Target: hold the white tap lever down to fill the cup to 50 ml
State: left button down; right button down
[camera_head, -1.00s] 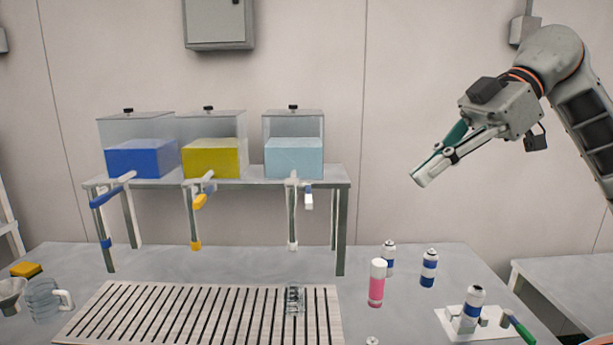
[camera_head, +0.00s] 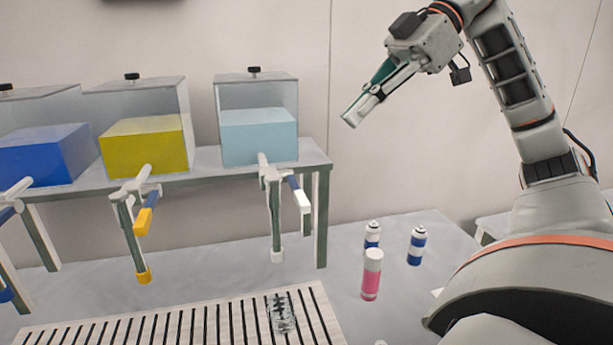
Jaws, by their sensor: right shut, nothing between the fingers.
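The white tap lever (camera_head: 301,197) hangs on the right-hand tap, below the tank of pale blue liquid (camera_head: 258,135). The tap's spout (camera_head: 277,255) points down toward the slatted drip tray. A clear glass cup (camera_head: 282,314) stands on the tray, roughly under this spout. My right gripper (camera_head: 351,117) is shut and empty. It is raised in the air, to the right of the pale blue tank and higher than the lever, apart from both. My left gripper is not in view.
Tanks of yellow (camera_head: 143,148) and blue (camera_head: 45,155) liquid stand left on the same raised shelf (camera_head: 205,160). A pink bottle (camera_head: 372,275) and two blue-and-white cans (camera_head: 417,246) stand right of the slatted tray (camera_head: 150,325). The air between gripper and lever looks clear.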

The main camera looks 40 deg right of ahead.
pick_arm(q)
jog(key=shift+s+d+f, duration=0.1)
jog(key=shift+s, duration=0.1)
pick_arm(e)
jog(key=shift+f, duration=0.1)
